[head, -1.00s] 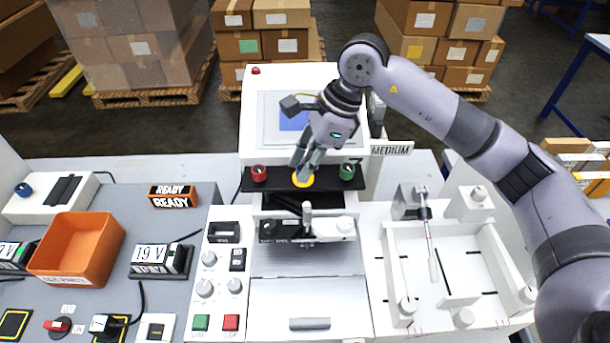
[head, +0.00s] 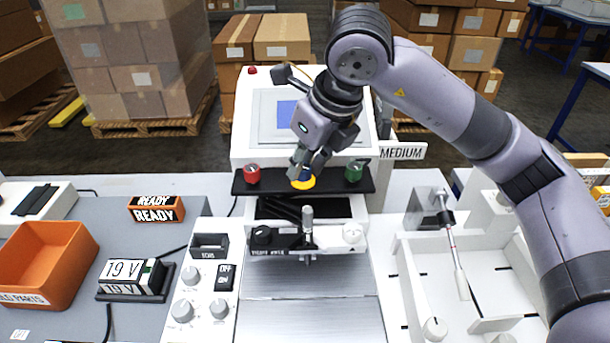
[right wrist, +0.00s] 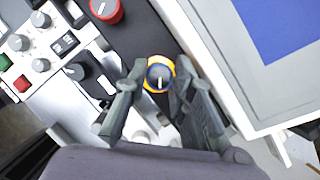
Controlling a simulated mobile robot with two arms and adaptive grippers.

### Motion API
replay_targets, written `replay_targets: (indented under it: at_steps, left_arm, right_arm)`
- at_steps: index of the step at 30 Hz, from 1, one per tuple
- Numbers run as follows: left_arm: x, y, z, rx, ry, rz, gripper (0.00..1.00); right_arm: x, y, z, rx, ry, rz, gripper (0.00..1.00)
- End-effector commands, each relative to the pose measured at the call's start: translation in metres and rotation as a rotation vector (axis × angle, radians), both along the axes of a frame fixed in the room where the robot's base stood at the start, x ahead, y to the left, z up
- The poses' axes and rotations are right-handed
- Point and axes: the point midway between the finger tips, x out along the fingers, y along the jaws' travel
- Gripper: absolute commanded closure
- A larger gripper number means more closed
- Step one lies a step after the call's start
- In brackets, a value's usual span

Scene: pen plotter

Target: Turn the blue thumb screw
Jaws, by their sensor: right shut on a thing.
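The blue thumb screw (right wrist: 159,77) stands in a yellow ring on the black bar (head: 273,182) of the plotter. In the right wrist view it has a white pointer line on its top. My right gripper (right wrist: 154,82) is shut on the blue screw, one finger on each side of it. In the head view, the right gripper (head: 299,174) comes down from above onto the screw (head: 303,179), and the fingers partly hide it. My left gripper is not in view.
A red knob (head: 252,174) and a green knob (head: 354,171) flank the screw on the bar. Behind is the white plotter housing with a blue screen. A MEDIUM sign (head: 402,152) juts out at right. A pen carriage (head: 308,240) sits in front.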

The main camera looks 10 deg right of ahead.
Motion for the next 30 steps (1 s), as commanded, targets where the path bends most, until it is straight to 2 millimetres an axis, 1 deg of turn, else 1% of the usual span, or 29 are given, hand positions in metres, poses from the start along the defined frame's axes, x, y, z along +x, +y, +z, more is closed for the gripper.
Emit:
replay_targets:
  at_steps: [1, 3, 12, 21, 30]
  left_arm:
    - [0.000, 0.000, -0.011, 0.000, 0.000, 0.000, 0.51]
    - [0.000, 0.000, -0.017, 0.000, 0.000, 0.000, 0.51]
    - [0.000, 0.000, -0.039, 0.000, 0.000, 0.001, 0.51]
    - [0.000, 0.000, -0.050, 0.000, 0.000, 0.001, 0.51]
    - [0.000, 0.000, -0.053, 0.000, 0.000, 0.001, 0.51]
  right_arm:
    - [0.001, 0.001, -0.003, 0.000, -0.008, -0.044, 1.00]
    - [0.001, 0.001, -0.003, 0.001, -0.008, -0.110, 1.00]
    - [0.000, 0.002, -0.001, 0.003, -0.006, -0.349, 1.00]
    - [0.000, 0.002, 0.000, 0.003, -0.003, -0.489, 1.00]
    - [0.000, 0.002, 0.002, 0.004, -0.003, -0.530, 1.00]
